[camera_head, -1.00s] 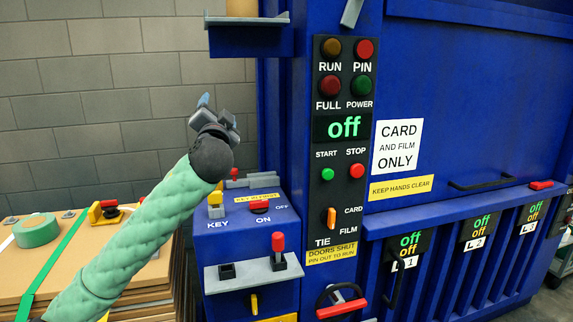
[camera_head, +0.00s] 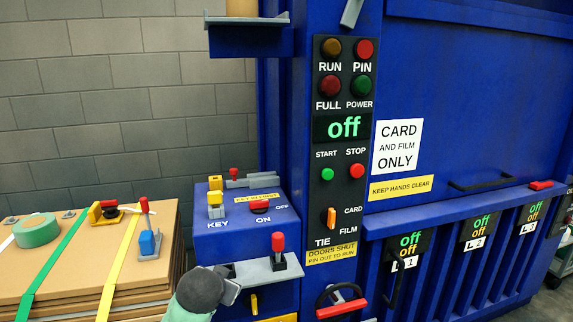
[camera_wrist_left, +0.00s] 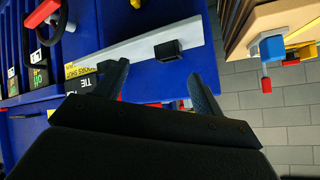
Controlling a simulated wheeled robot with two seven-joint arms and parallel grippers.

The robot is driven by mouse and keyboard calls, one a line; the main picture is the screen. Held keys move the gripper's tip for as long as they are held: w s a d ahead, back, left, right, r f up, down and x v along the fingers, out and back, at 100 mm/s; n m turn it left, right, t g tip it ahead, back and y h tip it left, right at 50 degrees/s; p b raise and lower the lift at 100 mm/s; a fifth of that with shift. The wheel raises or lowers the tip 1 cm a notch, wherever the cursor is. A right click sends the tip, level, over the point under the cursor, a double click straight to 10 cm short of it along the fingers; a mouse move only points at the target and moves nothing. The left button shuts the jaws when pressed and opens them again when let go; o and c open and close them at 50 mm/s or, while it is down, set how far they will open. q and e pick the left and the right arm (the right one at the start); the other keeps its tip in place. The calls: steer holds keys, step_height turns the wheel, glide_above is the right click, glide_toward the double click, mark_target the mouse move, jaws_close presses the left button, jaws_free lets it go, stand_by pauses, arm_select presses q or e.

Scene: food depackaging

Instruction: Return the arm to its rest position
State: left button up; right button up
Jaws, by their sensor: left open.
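My left gripper (camera_head: 232,283) is low in the head view, in front of the grey shelf (camera_head: 250,272) below the key box. In the left wrist view its two fingers (camera_wrist_left: 155,85) are spread apart with nothing between them. The grey shelf (camera_wrist_left: 150,42) with a black block (camera_wrist_left: 167,50) lies beyond the fingers there. Most of my left arm is out of the head view. My right gripper is in neither view.
The blue machine (camera_head: 460,120) with its control panel (camera_head: 340,150) fills the right side. The key box (camera_head: 240,235) carries a red switch and yellow key. A stack of cardboard (camera_head: 90,285) with green tape (camera_head: 37,231) stands at left. The wall side above is clear.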

arm_select(q)
steer(key=s+f+n+g+h, duration=0.1)
steer(key=s+f+g, duration=0.8)
steer(key=s+f, duration=2.5)
steer(key=s+n, duration=0.1)
steer(key=s, duration=0.3)
steer(key=shift+d+n, duration=0.35)
steer(key=shift+n, duration=0.05)
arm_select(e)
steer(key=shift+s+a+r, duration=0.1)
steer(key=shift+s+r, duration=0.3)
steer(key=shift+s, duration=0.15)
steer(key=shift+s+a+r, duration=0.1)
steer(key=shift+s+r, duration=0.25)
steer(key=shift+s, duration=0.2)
arm_select(q)
steer(key=shift+s, duration=0.1)
